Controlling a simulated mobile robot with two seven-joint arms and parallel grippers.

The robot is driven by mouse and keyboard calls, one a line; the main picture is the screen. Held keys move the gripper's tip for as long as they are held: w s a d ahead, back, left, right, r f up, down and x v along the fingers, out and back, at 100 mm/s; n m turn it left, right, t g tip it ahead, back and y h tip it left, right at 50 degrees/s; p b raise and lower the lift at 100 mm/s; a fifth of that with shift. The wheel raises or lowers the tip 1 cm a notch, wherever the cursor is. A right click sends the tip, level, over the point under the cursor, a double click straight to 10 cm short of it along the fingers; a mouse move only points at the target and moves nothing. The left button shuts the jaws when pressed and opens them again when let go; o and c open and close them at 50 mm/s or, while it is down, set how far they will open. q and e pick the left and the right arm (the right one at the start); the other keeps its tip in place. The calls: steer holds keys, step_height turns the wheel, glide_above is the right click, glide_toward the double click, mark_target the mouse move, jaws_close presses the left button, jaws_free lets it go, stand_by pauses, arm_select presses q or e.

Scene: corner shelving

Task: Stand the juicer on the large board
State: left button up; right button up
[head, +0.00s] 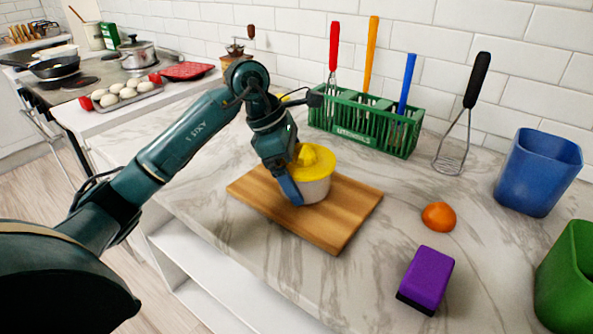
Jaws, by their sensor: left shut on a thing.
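The juicer (318,187) has a yellow top and a whitish bowl. It stands upright over the large wooden board (345,215), near the board's middle and back; I cannot tell whether its base touches the wood. My left gripper (294,178) is at the juicer's left side, shut on it, with a blue finger against the bowl. The other finger is hidden behind the gripper and the juicer. My right gripper is not in view.
Behind the board stands a green utensil rack (365,125) with colored handles. An orange (438,216), a purple block (426,279), a blue container (538,172) and a green container (568,280) are at right. Counter between them is clear.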

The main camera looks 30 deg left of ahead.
arm_select(q)
steer(key=shift+f, duration=0.1)
steer(key=o, duration=0.7)
steer(key=shift+r, duration=0.25)
steer(key=v, duration=1.1)
steer(key=shift+s+a+r, duration=0.1)
steer(key=shift+a+r, duration=0.1)
steer(key=shift+r, duration=0.1)
steer(key=shift+s, duration=0.1)
